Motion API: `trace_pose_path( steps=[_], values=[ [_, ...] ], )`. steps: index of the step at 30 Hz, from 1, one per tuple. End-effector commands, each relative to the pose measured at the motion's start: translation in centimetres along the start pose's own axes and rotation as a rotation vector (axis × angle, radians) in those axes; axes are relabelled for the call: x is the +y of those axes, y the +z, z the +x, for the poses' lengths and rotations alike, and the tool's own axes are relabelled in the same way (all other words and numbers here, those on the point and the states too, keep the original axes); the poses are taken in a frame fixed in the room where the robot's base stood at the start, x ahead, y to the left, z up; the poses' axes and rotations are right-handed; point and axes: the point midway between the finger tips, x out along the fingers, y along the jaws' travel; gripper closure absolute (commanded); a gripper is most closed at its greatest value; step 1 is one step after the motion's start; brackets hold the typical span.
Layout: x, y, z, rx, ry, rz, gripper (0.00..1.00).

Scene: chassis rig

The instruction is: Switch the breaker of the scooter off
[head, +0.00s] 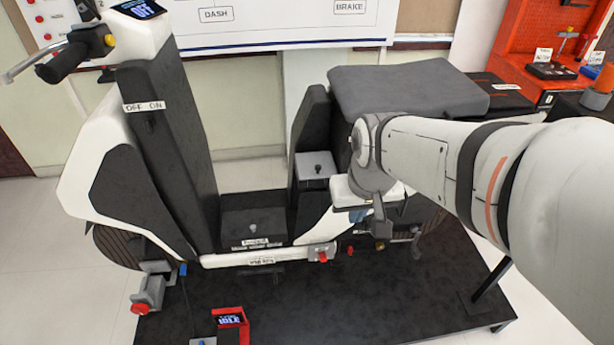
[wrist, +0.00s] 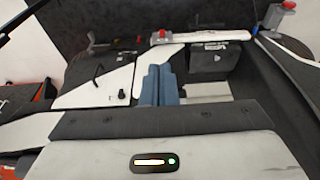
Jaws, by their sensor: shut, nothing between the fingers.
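The scooter (head: 150,150) stands on a dark platform, with its white front at the left and its grey seat at the right. A grey panel (head: 313,178) below the front of the seat carries a small dark knob (head: 318,169). A dark box (head: 254,222) in the footwell has a grey knob on top and a label too small to read surely. An "OFF ON" label (head: 144,107) sits on the front column above a small dark switch. I cannot tell surely which is the breaker. My gripper (head: 380,228) is shut and empty beside the scooter, below the seat; its blue fingers (wrist: 158,85) show in the wrist view.
A red-framed device (head: 232,322) lies on the platform (head: 300,300) at the front. A red-knobbed clamp (head: 148,290) stands by the front wheel. A red tool rack (head: 545,45) is at the back right. The footwell between column and seat is open from above.

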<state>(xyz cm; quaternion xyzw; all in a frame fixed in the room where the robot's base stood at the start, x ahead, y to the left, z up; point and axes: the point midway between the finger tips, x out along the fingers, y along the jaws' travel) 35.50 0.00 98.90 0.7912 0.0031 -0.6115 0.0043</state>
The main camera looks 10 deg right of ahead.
Motion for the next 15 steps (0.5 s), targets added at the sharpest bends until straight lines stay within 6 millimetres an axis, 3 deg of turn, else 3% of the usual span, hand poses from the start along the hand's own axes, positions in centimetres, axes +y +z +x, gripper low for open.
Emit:
trace_pose_path(
  steps=[1, 8, 15],
  values=[
    [0.0, -0.5, 4.5, -0.002, 0.000, 0.001, 1.00],
    [0.0, -5.1, 16.1, 0.029, 0.000, 0.004, 1.00],
    [0.0, -9.1, 29.2, 0.061, -0.001, 0.005, 1.00]
  ],
)
